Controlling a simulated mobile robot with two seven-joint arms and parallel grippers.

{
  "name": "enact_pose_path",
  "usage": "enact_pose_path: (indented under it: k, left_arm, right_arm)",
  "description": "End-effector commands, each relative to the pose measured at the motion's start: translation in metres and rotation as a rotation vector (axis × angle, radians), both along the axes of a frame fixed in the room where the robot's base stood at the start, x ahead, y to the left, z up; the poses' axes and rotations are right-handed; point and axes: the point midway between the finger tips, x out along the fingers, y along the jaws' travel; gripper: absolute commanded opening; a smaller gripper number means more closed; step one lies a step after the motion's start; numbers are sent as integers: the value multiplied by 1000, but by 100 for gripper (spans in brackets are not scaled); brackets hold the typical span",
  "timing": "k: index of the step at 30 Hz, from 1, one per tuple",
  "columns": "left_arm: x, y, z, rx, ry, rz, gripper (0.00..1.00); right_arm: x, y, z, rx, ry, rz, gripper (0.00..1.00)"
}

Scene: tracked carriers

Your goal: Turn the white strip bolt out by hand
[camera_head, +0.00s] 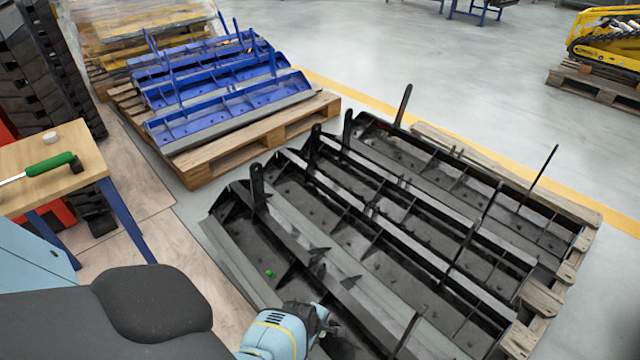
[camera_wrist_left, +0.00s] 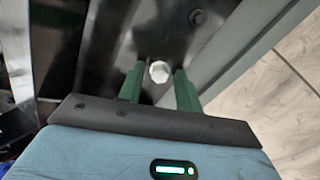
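The white strip bolt (camera_wrist_left: 160,72) shows in the left wrist view as a small faceted white head on the dark metal of a carrier. My left gripper (camera_wrist_left: 160,80) has its two green fingers on either side of the bolt head. A narrow gap shows between the head and each finger, so it looks open around the bolt. In the head view my left wrist (camera_head: 275,337) is low over the nearest black carrier (camera_head: 345,290); the fingertips and the white bolt are hidden there. My right gripper is not in view.
A dark bolt (camera_wrist_left: 197,16) sits farther along the same metal. A small green spot (camera_head: 270,273) shows on the near carrier. Upright black posts (camera_head: 256,182) rise from the carriers. Blue carriers (camera_head: 230,100) lie on a pallet behind. A green-handled tool (camera_head: 50,164) lies on a wooden-topped table (camera_head: 85,180).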

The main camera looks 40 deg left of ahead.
Motion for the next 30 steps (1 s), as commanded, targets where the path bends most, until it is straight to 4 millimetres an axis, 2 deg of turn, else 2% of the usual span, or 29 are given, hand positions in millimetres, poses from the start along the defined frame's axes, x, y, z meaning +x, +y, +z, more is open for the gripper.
enact_pose_path:
  k: [9, 13, 17, 30]
  left_arm:
    - [-1, 2, 0, 188, -19, -538, 35]
    - [-1, 1, 0, 249, -26, -718, 35]
    - [0, 0, 0, 266, -30, -774, 35]
    - [0, 0, 1, 265, -30, -769, 33]
  right_arm:
    - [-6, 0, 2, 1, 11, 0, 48]
    - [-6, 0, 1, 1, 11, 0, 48]
    - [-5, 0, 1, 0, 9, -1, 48]
    - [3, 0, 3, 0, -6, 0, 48]
